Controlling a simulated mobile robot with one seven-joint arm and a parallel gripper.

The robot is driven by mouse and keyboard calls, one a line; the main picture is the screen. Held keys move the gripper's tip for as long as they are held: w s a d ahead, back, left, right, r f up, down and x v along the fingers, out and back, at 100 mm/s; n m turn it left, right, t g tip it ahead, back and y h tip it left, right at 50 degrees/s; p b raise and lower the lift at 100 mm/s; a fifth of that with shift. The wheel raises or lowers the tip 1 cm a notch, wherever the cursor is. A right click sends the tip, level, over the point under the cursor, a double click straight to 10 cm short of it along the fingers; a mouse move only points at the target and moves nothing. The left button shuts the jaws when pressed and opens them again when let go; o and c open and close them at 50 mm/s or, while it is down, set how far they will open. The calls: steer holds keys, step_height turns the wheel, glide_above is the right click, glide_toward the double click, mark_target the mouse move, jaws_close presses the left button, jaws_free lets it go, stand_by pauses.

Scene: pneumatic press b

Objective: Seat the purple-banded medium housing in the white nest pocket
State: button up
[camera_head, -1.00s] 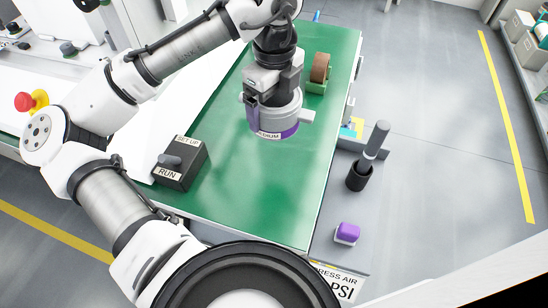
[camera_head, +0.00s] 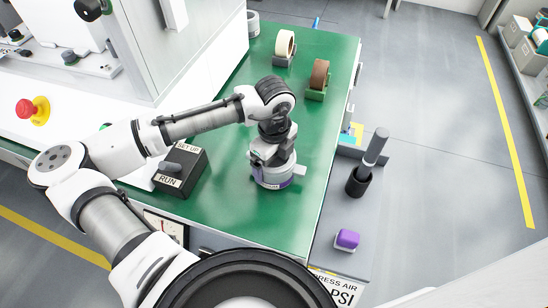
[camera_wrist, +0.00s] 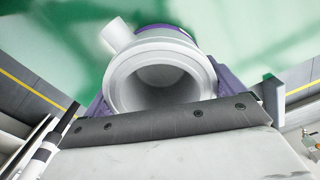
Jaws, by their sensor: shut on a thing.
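The purple-banded medium housing (camera_head: 272,180) is a grey round body with a side spout and a purple band low down. It is upright, at or just above the green bench top; I cannot tell whether it touches. My gripper (camera_head: 275,166) is shut on it from above. In the wrist view, the housing (camera_wrist: 162,82) shows its open round mouth and spout between my purple-padded fingers (camera_wrist: 168,95). I cannot make out a white nest pocket in either view.
A SET UP/RUN switch box (camera_head: 181,170) stands left of the housing. Tape rolls (camera_head: 319,76) sit at the back of the green bench (camera_head: 225,205). A purple block (camera_head: 347,239) and a black cup (camera_head: 358,182) are right of the bench. The bench front is clear.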

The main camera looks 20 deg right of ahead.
steer(key=shift+f, duration=0.25)
steer(key=o, duration=1)
steer(key=shift+c, duration=0.2)
steer(key=shift+b, duration=0.55)
step_height(320, 180, up, 14)
steer(key=shift+s+d, duration=0.3)
steer(key=shift+s, duration=0.05)
